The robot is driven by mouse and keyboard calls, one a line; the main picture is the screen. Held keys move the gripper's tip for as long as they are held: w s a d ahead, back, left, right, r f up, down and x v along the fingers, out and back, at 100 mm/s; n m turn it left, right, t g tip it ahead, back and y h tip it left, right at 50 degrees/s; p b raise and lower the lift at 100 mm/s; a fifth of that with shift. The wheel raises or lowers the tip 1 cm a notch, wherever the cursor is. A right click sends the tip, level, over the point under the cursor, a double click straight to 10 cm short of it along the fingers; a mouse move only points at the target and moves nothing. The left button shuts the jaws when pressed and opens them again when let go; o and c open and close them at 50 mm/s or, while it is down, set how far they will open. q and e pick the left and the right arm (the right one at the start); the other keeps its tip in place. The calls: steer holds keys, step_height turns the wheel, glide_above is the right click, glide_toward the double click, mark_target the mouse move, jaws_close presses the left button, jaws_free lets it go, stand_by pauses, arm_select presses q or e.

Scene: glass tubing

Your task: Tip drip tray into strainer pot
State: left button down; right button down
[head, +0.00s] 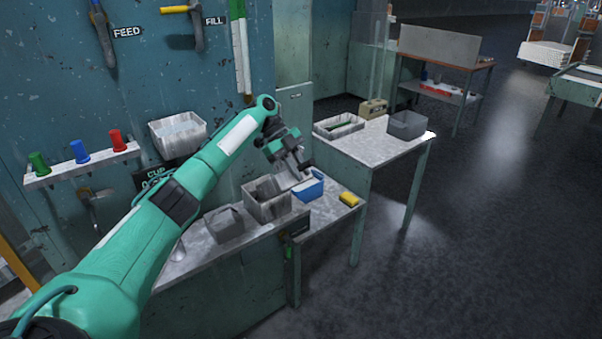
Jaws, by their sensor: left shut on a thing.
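My left gripper (290,160) reaches over the bench from the left and is shut on a pale grey, tilted piece (287,181) that I take to be the drip tray. The gripper hides part of it. Directly below and left of it is an open grey square container (269,208), which may be the strainer pot; its inside looks dark and no strainer can be made out. The tilted piece overlaps this container's far right edge in the picture; I cannot tell whether they touch. My right gripper is not in view.
A blue container (309,189) and a yellow sponge (348,199) sit right of the grey container. A smaller grey box (225,225) stands to its left. A side table (377,148) behind holds a tray (338,125) and a grey bin (407,124). Floor at right is clear.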

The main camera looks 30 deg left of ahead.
arm_select(q)
steer(key=shift+w+a+r+h+b, duration=0.15)
steer(key=shift+w+a+r+h, duration=0.15)
steer(key=shift+a+r, duration=0.25)
steer(key=shift+w+a+r+h+b, duration=0.15)
steer(key=shift+a+r+h, duration=0.25)
steer(key=shift+r, duration=0.15)
steer(key=shift+w+a+r+h+b, duration=0.15)
steer(key=shift+w+a+r+h, duration=0.15)
steer(key=shift+a+r, duration=0.25)
steer(key=shift+a+r+g, duration=0.2)
steer(key=shift+r+g, duration=0.2)
steer(key=shift+r, duration=0.05)
stand_by(2.2)
